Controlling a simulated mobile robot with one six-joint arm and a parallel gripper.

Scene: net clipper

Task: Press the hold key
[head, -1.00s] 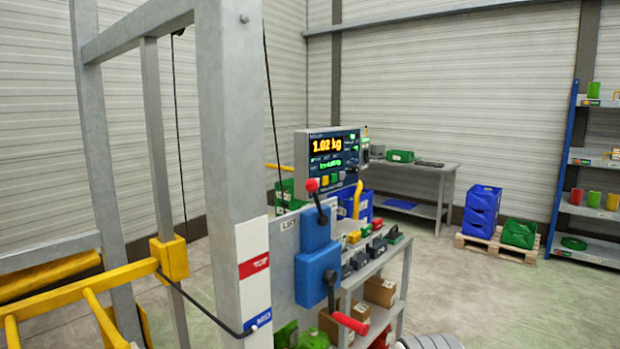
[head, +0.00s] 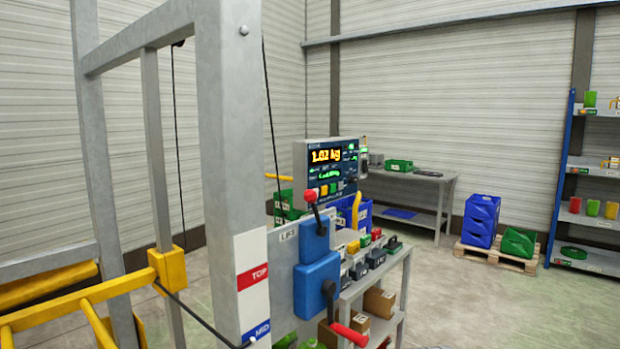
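A grey weighing panel (head: 299,165) stands beyond the lift post, at the middle of the head view. Its dark display (head: 325,156) reads 1.02 kg in orange, with smaller green text beside and below. A row of small coloured keys (head: 333,189) sits under the display. The key labels are too small to read, so I cannot tell which one is the hold key. The red lever knob in front comes close to the lower left of the key row. My gripper is not in view.
A grey lift post (head: 232,130) and yellow rails (head: 85,297) fill the left. Blue lever boxes (head: 317,285) with red handles stand before a shelf cart (head: 401,280). A bench (head: 425,178), blue crates (head: 481,219) and a rack stand behind.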

